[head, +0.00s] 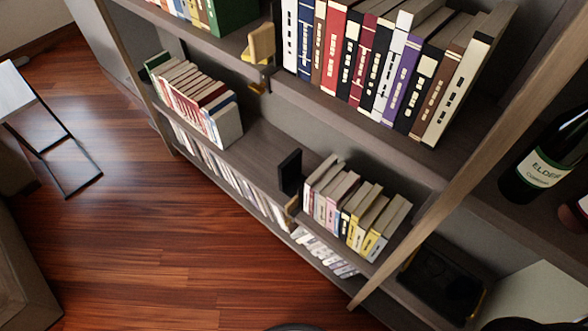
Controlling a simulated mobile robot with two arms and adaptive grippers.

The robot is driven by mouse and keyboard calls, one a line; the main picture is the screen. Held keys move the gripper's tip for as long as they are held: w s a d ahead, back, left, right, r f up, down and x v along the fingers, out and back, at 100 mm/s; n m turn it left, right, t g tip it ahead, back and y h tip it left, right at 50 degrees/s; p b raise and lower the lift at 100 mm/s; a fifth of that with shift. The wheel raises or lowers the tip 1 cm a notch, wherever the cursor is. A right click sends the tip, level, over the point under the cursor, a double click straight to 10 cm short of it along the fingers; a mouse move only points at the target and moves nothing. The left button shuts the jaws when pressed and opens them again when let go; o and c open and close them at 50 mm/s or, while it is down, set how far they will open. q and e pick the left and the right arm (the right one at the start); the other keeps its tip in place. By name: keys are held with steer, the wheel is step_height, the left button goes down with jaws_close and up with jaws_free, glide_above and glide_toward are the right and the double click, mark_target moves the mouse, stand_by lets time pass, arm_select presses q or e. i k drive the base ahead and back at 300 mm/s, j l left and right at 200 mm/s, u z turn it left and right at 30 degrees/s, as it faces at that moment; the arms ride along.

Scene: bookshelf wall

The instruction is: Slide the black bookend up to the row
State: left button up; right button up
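The black bookend (290,172) stands upright on the middle shelf (262,150). It is just left of a row of small books (352,205), with a narrow gap seeming to lie between them. The row's books have pale, pink, black and yellow spines, and the ones to the right lean a little. Neither of my grippers shows in the head view.
Another row of books (195,100) stands further left on the same shelf, with bare shelf between it and the bookend. Tall books (380,65) and a yellow bookend (262,43) are on the shelf above. A slanting wooden post (440,210) and a wine bottle (545,160) are at right.

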mark_target(290, 178)
steer(key=i+j, duration=0.2)
steer(key=i+j+z, duration=0.15)
steer(key=j, duration=0.25)
steer(key=i+j, duration=0.25)
steer(key=i+j+z, duration=0.15)
steer(key=j, duration=0.25)
steer(key=i+j, duration=0.2)
steer(key=j, duration=0.15)
steer(key=i+j+z, duration=0.1)
steer(key=j, duration=0.25)
steer(key=i+j+z, duration=0.1)
steer(key=j, duration=0.25)
steer(key=i, duration=0.1)
